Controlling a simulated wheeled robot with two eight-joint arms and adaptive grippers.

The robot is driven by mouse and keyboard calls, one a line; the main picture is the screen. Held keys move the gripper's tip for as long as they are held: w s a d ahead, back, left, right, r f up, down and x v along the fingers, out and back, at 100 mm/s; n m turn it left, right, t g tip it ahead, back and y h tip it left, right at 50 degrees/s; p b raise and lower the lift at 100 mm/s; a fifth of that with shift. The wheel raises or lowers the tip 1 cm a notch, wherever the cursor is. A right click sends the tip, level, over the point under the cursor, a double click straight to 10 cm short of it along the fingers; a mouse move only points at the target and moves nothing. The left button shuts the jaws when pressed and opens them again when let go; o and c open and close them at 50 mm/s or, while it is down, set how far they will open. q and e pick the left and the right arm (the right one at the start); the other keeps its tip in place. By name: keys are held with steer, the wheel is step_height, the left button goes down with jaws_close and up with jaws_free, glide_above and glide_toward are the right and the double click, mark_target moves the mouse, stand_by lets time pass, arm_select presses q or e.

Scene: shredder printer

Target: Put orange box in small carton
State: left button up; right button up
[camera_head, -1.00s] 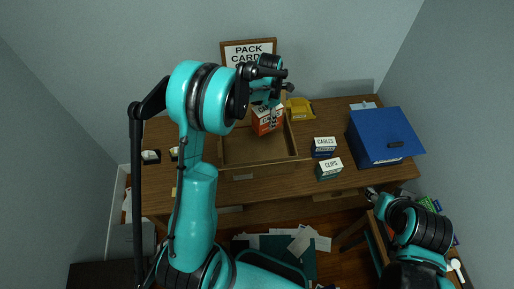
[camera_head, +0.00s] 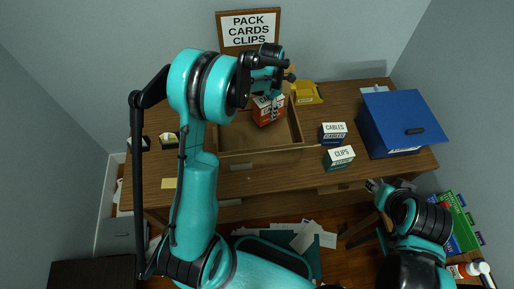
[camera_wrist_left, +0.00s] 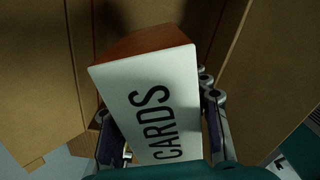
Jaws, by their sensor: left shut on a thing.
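The orange box (camera_head: 264,115), with a white face reading CARDS, is between the fingers of my left gripper (camera_head: 272,104). In the left wrist view the box (camera_wrist_left: 148,92) fills the middle, tilted, with gripper fingers (camera_wrist_left: 165,128) on both sides. The small open carton (camera_head: 243,154) stands on the desk. The box is over or inside its back right part; whether it touches the floor of the carton cannot be told. Cardboard walls (camera_wrist_left: 38,70) surround the box in the wrist view. My right gripper (camera_head: 374,186) is low at the right, in front of the desk; its jaws are too small to read.
CABLES (camera_head: 333,133) and CLIPS (camera_head: 340,158) boxes stand right of the carton. A large blue box (camera_head: 402,122) is at the desk's right end. A yellow tray (camera_head: 306,93) and a PACK CARDS CLIPS sign (camera_head: 248,29) are behind. The desk's front left (camera_head: 150,185) is mostly clear.

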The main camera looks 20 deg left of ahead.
arm_select(q)
step_height(320, 180, down, 9)
steer(key=b, duration=0.7)
steer(key=s+a+f+b, duration=0.1)
steer(key=a+f, duration=0.1)
steer(key=a, duration=0.1)
steer(key=s+a+f+b, duration=0.1)
steer(key=s+a+f, duration=0.1)
steer(key=a, duration=0.2)
steer(key=s+a+f+b, duration=0.1)
steer(key=a+f, duration=0.2)
steer(key=shift+s+a+b, duration=0.25)
steer(key=shift+a+b, duration=0.05)
steer(key=shift+f+b, duration=0.9)
steer(key=shift+f, duration=1.05)
arm_select(e)
step_height(320, 180, down, 14)
steer(key=shift+f, duration=0.2)
arm_select(q)
steer(key=shift+f, duration=0.1)
arm_select(e)
steer(key=shift+f, duration=0.1)
arm_select(q)
steer(key=o, duration=0.9)
steer(key=shift+f, duration=0.1)
steer(key=o, duration=0.4)
steer(key=shift+c, duration=0.2)
